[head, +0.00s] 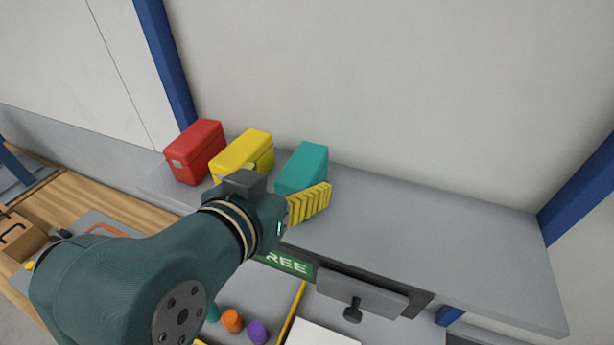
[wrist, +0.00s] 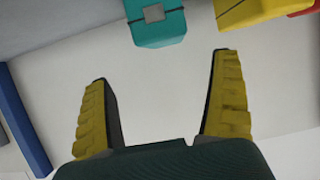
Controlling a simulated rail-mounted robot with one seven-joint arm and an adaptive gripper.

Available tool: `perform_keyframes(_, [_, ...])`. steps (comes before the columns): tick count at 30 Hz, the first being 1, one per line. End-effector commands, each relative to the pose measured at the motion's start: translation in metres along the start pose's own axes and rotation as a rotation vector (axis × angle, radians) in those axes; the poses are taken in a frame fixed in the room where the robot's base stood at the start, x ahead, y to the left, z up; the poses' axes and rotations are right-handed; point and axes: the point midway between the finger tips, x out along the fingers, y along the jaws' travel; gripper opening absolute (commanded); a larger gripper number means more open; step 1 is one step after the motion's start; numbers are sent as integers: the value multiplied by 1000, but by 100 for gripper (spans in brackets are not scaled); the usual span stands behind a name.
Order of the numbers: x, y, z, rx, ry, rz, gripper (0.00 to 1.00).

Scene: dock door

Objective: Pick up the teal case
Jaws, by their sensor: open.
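The teal case (head: 304,166) stands on the grey shelf, to the right of a yellow case, with its lower front partly hidden by my gripper. It also shows at the top of the wrist view (wrist: 156,28), with a pale latch plate on its face. My gripper (head: 312,203) is in front of the teal case in the head view. In the wrist view my gripper (wrist: 158,95) has its two yellow ribbed fingers wide apart with nothing between them. The teal case lies beyond the fingertips, apart from them in that view.
The yellow case (head: 243,150) and a red case (head: 195,151) stand left of the teal case. The grey shelf (head: 430,225) is clear to the right. Below it are a green sign (head: 285,263), an orange piece (head: 232,320) and a purple piece (head: 257,331). A wall rises behind.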

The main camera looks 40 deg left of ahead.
Motion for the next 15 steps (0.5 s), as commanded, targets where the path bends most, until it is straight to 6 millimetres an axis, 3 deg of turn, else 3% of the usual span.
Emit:
perform_keyframes(3, [27,0,-2,-1,-3,1,94])
perform_keyframes(11, [58,-3,-1,-1,-2,-1,94])
perform_keyframes(15, [83,-7,0,0,-2,0,94])
